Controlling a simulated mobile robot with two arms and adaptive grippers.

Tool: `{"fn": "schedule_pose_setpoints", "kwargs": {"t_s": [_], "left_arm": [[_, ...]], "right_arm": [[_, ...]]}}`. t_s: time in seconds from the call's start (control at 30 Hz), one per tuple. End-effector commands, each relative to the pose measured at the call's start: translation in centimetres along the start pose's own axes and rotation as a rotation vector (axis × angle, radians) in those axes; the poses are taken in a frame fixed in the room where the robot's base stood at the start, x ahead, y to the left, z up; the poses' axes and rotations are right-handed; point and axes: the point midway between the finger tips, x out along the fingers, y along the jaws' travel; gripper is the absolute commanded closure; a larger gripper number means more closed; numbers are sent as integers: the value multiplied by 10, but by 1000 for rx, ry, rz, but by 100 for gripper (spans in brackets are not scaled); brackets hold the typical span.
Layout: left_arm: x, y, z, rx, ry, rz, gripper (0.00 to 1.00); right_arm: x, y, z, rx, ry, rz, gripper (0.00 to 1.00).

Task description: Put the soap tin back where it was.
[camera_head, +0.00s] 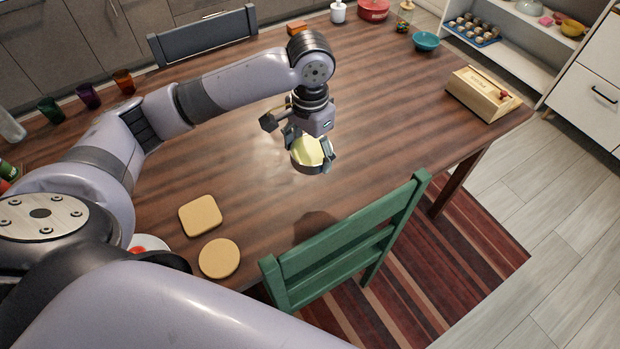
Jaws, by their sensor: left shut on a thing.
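The soap tin (306,150) is a small round tin with a dark rim and a pale yellow face. My left gripper (312,154) points down and is shut on it, with the fingers on either side of the tin. The tin appears to be held over the wooden table (370,130), near its middle; the exact height is hard to tell. The fingers hide part of its rim. My right gripper is not in view.
A wooden box (482,93) stands at the table's right end. A teal bowl (425,41) and red pot (373,9) are at the back. Two tan boards (200,216) lie front left. A green chair (345,250) stands at the near edge. The table's middle right is clear.

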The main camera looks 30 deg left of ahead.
Motion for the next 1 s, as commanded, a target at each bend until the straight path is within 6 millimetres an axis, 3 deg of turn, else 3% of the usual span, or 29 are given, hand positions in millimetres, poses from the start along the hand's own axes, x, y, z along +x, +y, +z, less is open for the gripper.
{"fn": "schedule_pose_setpoints", "kwargs": {"t_s": [0.13,0.37,0.63,0.77,1.0], "left_arm": [[35,0,0,0,-2,1,66],[56,0,0,0,0,0,66],[100,1,0,1,-1,1,66],[109,0,-1,1,1,0,66],[110,0,-1,1,2,0,66]], "right_arm": [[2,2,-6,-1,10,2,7],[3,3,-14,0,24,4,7],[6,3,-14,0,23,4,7],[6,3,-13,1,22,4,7],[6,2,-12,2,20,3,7]]}}
